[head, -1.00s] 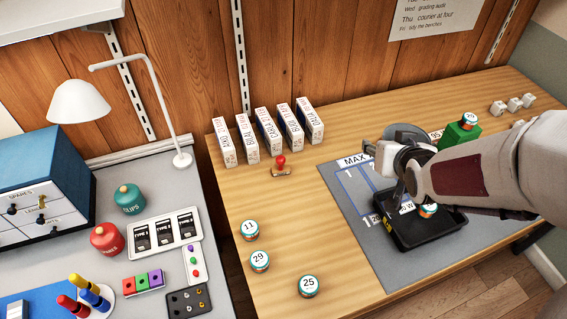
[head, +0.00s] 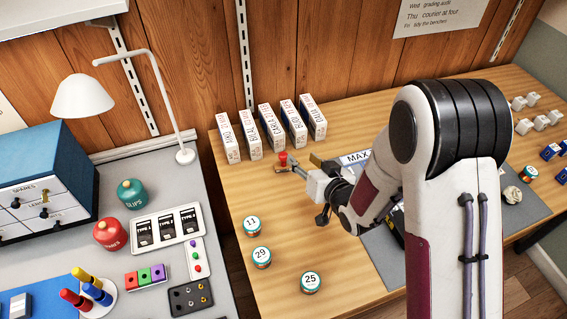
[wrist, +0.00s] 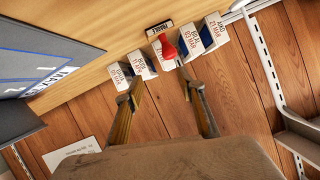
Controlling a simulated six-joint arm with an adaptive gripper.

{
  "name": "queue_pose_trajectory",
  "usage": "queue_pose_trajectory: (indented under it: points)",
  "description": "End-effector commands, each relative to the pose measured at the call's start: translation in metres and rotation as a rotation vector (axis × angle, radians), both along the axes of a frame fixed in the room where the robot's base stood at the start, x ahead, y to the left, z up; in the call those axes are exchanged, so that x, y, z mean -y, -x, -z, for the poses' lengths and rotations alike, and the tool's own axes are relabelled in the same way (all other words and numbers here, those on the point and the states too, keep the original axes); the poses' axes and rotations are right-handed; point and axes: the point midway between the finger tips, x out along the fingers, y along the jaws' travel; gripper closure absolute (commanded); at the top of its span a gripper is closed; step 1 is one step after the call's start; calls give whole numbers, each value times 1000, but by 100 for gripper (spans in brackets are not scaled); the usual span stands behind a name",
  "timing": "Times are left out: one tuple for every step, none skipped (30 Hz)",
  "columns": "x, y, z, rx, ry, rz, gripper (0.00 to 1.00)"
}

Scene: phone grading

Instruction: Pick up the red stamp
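The red stamp (head: 283,157) stands on the wooden bench in front of the row of white boxes. In the wrist view its red handle (wrist: 167,46) shows just beyond my fingertips, nearer the right one, with its labelled base (wrist: 159,29) behind it. My gripper (head: 305,164) reaches in from the right, close beside the stamp in the head view. Its two fingers (wrist: 160,72) are apart in the wrist view, with nothing held between them. Whether the right fingertip touches the handle I cannot tell.
Several white labelled boxes (head: 268,128) stand close behind the stamp against the wood wall. Numbered tins 11 (head: 252,225), 29 (head: 261,256) and 25 (head: 311,282) stand toward the front. My arm covers much of the grey mat (head: 380,245). Bench left of the tins is clear.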

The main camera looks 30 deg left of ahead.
Motion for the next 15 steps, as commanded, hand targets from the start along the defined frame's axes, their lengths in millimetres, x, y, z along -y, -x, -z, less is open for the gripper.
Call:
queue_pose_trajectory:
  points:
    - [-6, 4, 7, -2, -11, -12, 61]
    - [-9, 6, 9, -3, -17, -18, 61]
    - [-12, 8, 12, -2, -26, -25, 61]
    - [-14, 10, 13, -3, -31, -29, 61]
    - [-15, 11, 15, -3, -35, -33, 61]
    - [-17, 12, 16, -3, -39, -36, 61]
    - [-18, 13, 17, -2, -43, -38, 61]
    - [-18, 13, 17, -3, -45, -39, 61]
    - [-19, 14, 18, -3, -46, -41, 61]
    - [-19, 14, 18, -2, -46, -41, 61]
    - [-19, 14, 18, -2, -46, -41, 61]
    - [-19, 14, 18, -2, -46, -41, 61]
    - [-19, 14, 18, -2, -46, -41, 61]
    - [-19, 14, 17, -2, -46, -41, 61]
    - [-19, 14, 17, -2, -46, -41, 61]
